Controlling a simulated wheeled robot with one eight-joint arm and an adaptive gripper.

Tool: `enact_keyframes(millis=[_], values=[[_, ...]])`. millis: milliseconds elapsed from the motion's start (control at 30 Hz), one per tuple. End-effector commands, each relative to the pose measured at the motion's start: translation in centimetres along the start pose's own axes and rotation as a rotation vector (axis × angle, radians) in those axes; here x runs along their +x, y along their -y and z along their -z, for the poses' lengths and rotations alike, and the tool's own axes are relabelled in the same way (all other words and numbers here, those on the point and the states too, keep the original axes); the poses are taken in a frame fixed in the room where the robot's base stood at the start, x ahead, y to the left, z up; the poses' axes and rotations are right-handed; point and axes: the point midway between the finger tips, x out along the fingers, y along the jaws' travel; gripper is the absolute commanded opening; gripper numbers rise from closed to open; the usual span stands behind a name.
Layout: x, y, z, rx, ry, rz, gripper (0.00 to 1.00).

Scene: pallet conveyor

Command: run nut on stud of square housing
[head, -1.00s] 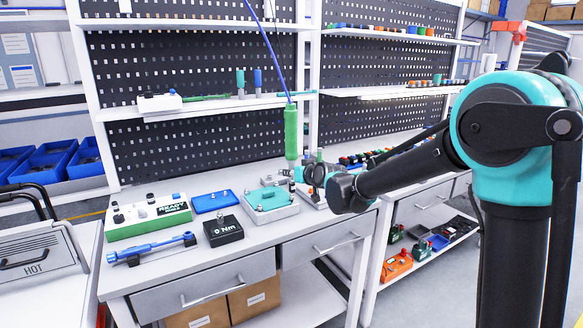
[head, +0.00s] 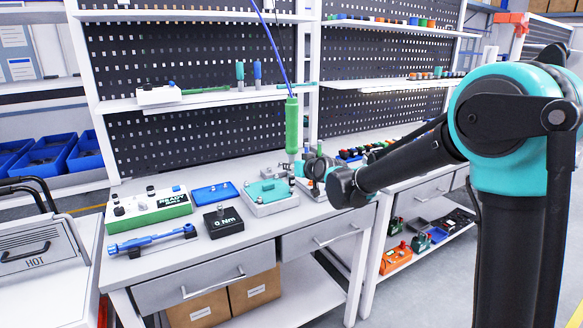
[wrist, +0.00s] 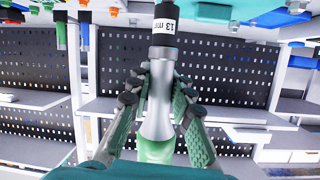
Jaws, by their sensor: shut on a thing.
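My gripper (wrist: 163,95) is shut on the silver neck of a green nutrunner (wrist: 156,150), with a finger on each side. A black socket (wrist: 165,25) marked "13 m…" sits on the tool's end; its mouth is outside the wrist view. In the head view the nutrunner (head: 291,125) hangs upright on a blue cable, and my gripper (head: 306,172) is at its lower end. A grey square housing with a teal top (head: 285,205) sits on the bench just left of the tool. The nut and stud are too small to tell.
On the bench (head: 200,262) stand a green and white "READY" box (head: 150,208), a blue tray (head: 214,193), a black "0 Nm" box (head: 223,222) and a blue torque wrench (head: 150,240). Pegboard shelves rise behind. A second bench with parts is at right.

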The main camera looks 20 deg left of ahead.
Motion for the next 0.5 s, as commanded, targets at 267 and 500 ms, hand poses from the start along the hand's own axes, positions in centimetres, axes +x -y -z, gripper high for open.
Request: enact_keyframes(millis=[267,500], values=[[0.05,-0.04,-0.15,0.001,0.0,0.0,0.0],[0.24,-0.11,-0.7,0.001,0.0,0.0,0.0]])
